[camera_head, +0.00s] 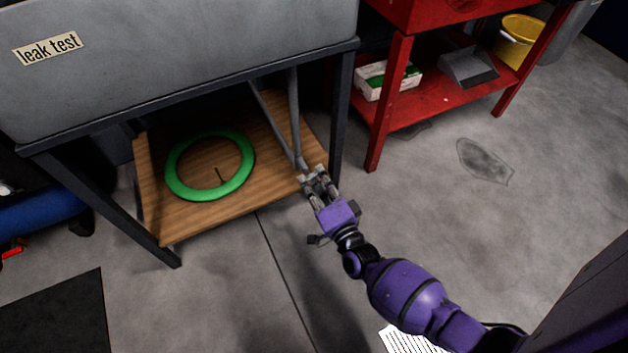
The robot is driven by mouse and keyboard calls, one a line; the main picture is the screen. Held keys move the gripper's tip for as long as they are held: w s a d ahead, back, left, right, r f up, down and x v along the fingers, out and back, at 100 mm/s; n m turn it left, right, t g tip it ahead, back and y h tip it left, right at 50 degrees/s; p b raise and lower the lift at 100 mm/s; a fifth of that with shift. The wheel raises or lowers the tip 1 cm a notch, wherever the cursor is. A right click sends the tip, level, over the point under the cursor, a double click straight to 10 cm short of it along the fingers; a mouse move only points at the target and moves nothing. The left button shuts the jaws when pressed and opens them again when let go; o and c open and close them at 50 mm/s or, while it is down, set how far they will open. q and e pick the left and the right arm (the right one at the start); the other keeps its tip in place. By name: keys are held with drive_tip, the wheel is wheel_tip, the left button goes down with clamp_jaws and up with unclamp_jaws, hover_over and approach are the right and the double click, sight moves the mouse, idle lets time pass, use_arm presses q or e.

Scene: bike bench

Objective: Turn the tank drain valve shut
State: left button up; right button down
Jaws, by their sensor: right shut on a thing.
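The grey tank (180,50) with a "leak test" label stands on a dark frame at the upper left. Grey drain pipes (295,115) run down beneath it to the right part of the wooden shelf. My right gripper (314,174) reaches in from the lower right and is shut at the lower end of these pipes, on what appears to be the drain valve. The fingers hide most of the valve, so I cannot tell how its handle is turned. My left gripper is not in view.
A green ring (179,187) lies on the wooden shelf (190,225) under the tank. A frame leg (338,125) stands just behind and right of my gripper. Floor in front is mostly clear.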

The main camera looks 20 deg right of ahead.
drive_tip(key=shift+f+m+b, duration=0.15)
drive_tip(key=shift+m+b, duration=0.45)
drive_tip(key=shift+m, duration=1.1)
drive_tip(key=c, duration=1.8)
unclamp_jaws()
drive_tip(key=shift+c, duration=0.2)
drive_tip(key=shift+s, duration=0.1)
drive_tip(key=s, duration=1.2)
drive_tip(key=shift+d, duration=0.2)
